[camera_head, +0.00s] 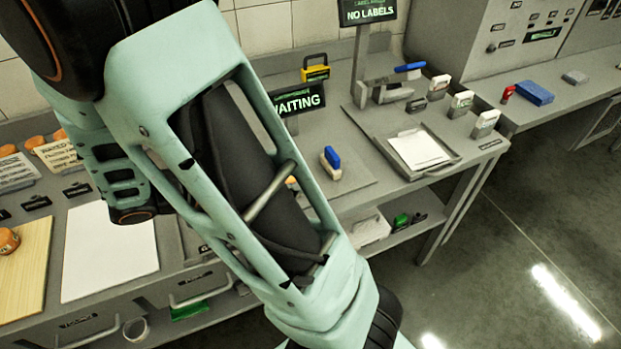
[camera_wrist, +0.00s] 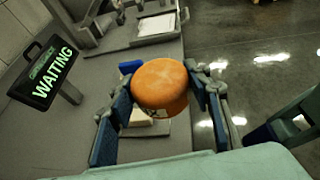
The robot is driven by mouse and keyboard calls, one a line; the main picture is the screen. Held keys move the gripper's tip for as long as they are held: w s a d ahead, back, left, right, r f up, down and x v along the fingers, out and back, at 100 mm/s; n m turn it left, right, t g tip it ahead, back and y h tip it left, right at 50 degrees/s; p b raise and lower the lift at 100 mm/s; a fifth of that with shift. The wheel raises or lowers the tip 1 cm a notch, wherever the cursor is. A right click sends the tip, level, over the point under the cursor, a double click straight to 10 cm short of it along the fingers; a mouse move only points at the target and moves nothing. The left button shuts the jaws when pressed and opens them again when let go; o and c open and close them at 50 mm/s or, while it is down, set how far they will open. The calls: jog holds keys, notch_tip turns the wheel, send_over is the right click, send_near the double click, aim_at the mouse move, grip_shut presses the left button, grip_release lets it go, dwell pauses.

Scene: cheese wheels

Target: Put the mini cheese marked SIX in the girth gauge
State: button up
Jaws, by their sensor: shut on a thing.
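My gripper (camera_wrist: 164,88) is shut on a round orange mini cheese (camera_wrist: 164,84) in the wrist view, with one blue-padded finger on each side. The cheese is held up above the grey bench. Its visible top is plain, so I cannot read any SIX mark. I cannot make out the girth gauge for certain in either view.
A sign reading WAITING (camera_head: 297,100) stands on the bench, with a blue-and-white block (camera_head: 331,163) nearby. A paper-lined tray (camera_head: 418,150) lies to the right. A wooden board (camera_head: 24,268) and a white sheet (camera_head: 108,250) lie at the left, with several orange cheeses behind.

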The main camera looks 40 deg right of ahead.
jog(key=shift+n+t, duration=0.3)
jog(key=shift+t, duration=0.1)
jog(key=w+d+f, duration=0.2)
jog(key=d, duration=0.1)
jog(key=w+d+f, duration=0.3)
jog(key=d, duration=0.1)
jog(key=w+d+f, duration=0.2)
jog(key=d+f, duration=0.1)
jog(key=d, duration=0.1)
jog(key=shift+w+d+f, duration=0.1)
jog(key=shift+w+d, duration=0.05)
jog(key=shift+w, duration=0.05)
jog(key=shift+w+d+f, duration=0.1)
jog(key=shift+d+f, duration=0.2)
jog(key=shift+f, duration=0.1)
jog(key=shift+w+d+f, duration=0.1)
jog(key=shift+d+f, duration=0.05)
jog(key=shift+f, duration=1.55)
jog(key=shift+f+b, duration=0.15)
jog(key=shift+b, duration=0.15)
jog(key=o, duration=1.2)
jog(key=shift+o, duration=0.2)
